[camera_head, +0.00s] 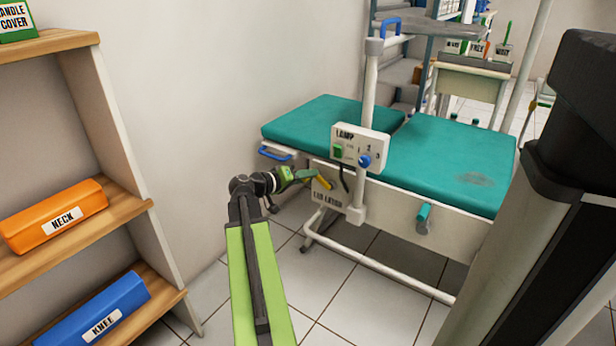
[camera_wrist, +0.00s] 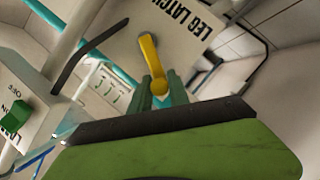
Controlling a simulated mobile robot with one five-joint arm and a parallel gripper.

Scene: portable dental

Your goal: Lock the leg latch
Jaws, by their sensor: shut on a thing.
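The leg latch is a yellow lever on a pale plate lettered "LEG LATCH" on the side of the green-topped couch. In the head view the yellow lever (camera_head: 323,182) is small and slanted, and the plate (camera_head: 325,198) is partly hidden. In the wrist view the yellow lever (camera_wrist: 152,62) hangs down from its pivot, slightly tilted, in front of the plate (camera_wrist: 185,25). My gripper (camera_head: 312,174) reaches the lever from the left. In the wrist view my gripper's green fingers (camera_wrist: 157,88) are closed on the lever's lower end.
A wooden shelf (camera_head: 75,235) stands at left. Tiled floor lies clear between.

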